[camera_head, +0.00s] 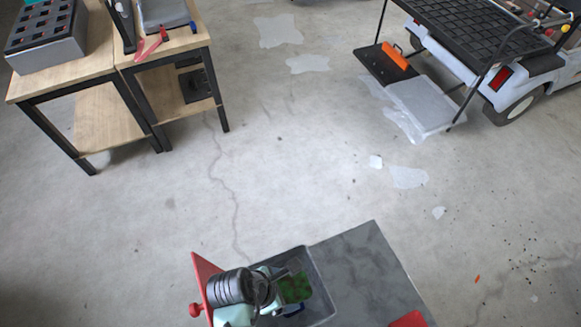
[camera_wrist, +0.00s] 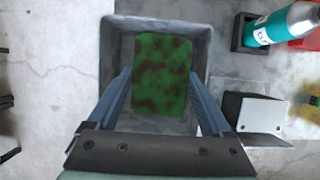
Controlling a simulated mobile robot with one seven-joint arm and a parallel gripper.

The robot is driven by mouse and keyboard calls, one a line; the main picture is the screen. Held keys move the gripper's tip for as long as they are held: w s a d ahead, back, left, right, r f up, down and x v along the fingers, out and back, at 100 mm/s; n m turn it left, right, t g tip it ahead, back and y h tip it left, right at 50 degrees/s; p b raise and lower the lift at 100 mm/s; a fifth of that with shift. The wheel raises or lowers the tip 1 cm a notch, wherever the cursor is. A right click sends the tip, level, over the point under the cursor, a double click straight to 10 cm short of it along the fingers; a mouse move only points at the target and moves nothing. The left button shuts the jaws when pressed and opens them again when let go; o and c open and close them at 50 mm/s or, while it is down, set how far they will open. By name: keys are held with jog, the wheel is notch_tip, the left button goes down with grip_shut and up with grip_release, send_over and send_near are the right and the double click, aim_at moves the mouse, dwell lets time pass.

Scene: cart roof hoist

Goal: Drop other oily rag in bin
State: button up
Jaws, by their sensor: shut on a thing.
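A green rag with dark brown stains (camera_wrist: 162,75) is between the fingertips of my gripper (camera_wrist: 162,74) in the wrist view. The gripper is shut on it. The rag also shows in the head view (camera_head: 295,289), over the opening of a grey bin (camera_head: 319,274). The bin's rim (camera_wrist: 204,40) surrounds the rag in the wrist view. I cannot tell how far the rag is from the bin's floor. In the head view my wrist hides part of the bin.
A grey top (camera_head: 360,262) lies right of the bin. A teal bottle (camera_wrist: 280,24) stands in a dark holder nearby. Wooden workbenches (camera_head: 105,85) are at the far left, and a white cart (camera_head: 470,70) is at the far right. Open concrete floor lies between.

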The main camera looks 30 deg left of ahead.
jog(key=shift+f+b, duration=2.7)
jog(key=shift+b, duration=0.4)
jog(key=shift+r, duration=0.1)
jog(key=o, duration=1.1)
jog(key=shift+o, duration=0.2)
send_near(286, 294)
jog(key=shift+s+a+f, duration=0.25)
jog(key=shift+a+f, duration=0.25)
jog(key=shift+f, duration=0.35)
